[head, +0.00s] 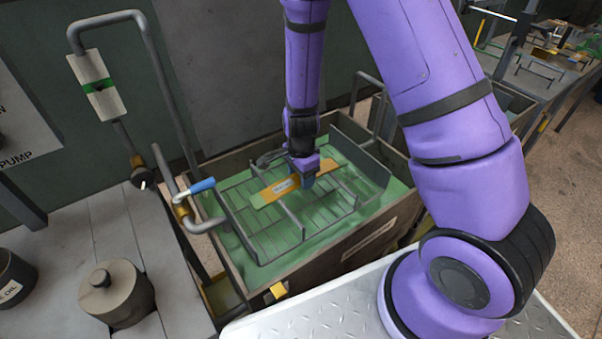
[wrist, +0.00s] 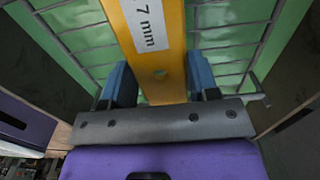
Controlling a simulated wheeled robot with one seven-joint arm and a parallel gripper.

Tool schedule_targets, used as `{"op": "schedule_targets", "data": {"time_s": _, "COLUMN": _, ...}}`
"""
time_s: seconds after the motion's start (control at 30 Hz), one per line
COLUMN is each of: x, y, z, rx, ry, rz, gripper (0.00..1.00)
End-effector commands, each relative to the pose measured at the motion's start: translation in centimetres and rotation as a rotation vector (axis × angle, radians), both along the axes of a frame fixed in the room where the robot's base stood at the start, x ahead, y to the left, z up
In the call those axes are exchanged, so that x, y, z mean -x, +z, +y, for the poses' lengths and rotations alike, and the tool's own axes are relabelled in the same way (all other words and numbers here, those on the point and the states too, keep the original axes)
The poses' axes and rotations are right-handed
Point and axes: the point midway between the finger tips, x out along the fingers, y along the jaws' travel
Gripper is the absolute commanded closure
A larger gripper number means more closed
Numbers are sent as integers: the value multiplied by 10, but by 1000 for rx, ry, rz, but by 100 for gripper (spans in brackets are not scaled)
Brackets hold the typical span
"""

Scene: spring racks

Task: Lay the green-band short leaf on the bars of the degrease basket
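The short leaf (head: 270,192) is an orange-yellow strip with a white label and a greenish left end. It lies flat over the degrease basket (head: 262,262), at or just above its bars; I cannot tell whether it touches them. My gripper (head: 306,182) points down at the leaf right of its label. My gripper hides part of the leaf in the head view.
The basket sits in a brown tank (head: 345,245) of green liquid. Upright dividers cross it, and a taller plate (head: 360,168) stands at its right. A bent pipe with a blue-handled valve (head: 200,187) rises at the left. A grey lidded pot (head: 115,292) stands on the left bench.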

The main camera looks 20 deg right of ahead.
Motion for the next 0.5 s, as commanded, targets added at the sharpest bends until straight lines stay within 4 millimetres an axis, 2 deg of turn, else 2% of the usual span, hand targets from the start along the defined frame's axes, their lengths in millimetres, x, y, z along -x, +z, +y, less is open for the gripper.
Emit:
{"op": "schedule_targets", "data": {"time_s": 0.03, "x": 0, "y": 0, "z": 0, "rx": 0, "ry": 0, "rz": 0, "gripper": 33}}
{"op": "schedule_targets", "data": {"time_s": 0.1, "x": 0, "y": 0, "z": 0, "rx": 0, "ry": 0, "rz": 0, "gripper": 21}}
{"op": "schedule_targets", "data": {"time_s": 0.37, "x": 0, "y": 1, "z": 0, "rx": 0, "ry": 1, "rz": -1, "gripper": 21}}
{"op": "schedule_targets", "data": {"time_s": 0.5, "x": -1, "y": 8, "z": 0, "rx": 0, "ry": 2, "rz": -3, "gripper": 21}}
